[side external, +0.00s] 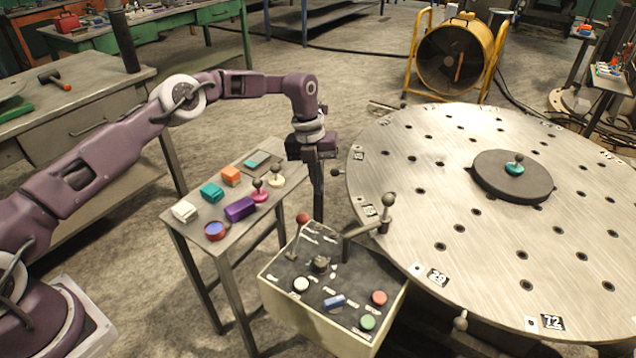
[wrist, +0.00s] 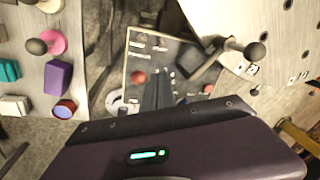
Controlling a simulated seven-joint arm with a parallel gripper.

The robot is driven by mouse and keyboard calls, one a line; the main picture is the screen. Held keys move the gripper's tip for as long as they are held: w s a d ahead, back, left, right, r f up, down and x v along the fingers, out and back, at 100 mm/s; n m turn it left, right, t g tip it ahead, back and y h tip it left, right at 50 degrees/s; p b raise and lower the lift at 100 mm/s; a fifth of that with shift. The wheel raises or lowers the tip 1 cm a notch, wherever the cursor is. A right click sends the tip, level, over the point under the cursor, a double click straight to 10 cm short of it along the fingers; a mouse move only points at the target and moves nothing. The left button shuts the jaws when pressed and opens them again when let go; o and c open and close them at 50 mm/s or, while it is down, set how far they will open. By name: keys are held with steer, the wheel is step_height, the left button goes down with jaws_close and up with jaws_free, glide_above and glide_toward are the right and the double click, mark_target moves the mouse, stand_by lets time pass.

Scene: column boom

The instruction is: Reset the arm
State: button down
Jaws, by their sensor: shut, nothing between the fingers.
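My purple arm reaches in from the left in the side view. My gripper (side external: 318,216) points straight down, shut and empty, between the small side table and the control box (side external: 330,335). In the wrist view my gripper (wrist: 157,82) shows as dark fingers over the box's panel. I cannot tell whether the fingertips touch anything; they look to be just above or behind the panel's back edge. The panel has a red-knobbed lever (side external: 302,218), a grey crank lever (side external: 387,200), a blue switch (side external: 334,301), and red (side external: 379,297), green (side external: 368,322) and white (side external: 301,284) buttons.
The side table (side external: 185,245) left of my gripper holds several small blocks and knobs, including a purple block (side external: 239,209). A large round metal table (side external: 430,180) stands close on the right. A yellow fan (side external: 455,55) and a workbench (side external: 85,85) are farther off.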

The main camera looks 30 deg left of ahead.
steer(key=s+d+r+n+t+y, duration=0.1)
steer(key=s+r+n, duration=0.2)
steer(key=r, duration=0.6)
steer(key=s+r+n+t, duration=0.1)
steer(key=s+r+n, duration=0.2)
steer(key=r, duration=0.6)
steer(key=s+a+r+n+t+y, duration=0.1)
steer(key=s+r+n, duration=0.6)
steer(key=s+r, duration=0.25)
steer(key=s+a+n+t, duration=0.1)
steer(key=s+a+n, duration=0.1)
steer(key=s+n, duration=0.7)
steer(key=s+a+f+n+t, duration=0.1)
steer(key=s+n, duration=0.8)
steer(key=s, duration=0.8)
steer(key=shift+s+a+t, duration=0.2)
steer(key=shift+a+t, duration=0.1)
steer(key=shift+a, duration=0.05)
steer(key=shift+f, duration=0.1)
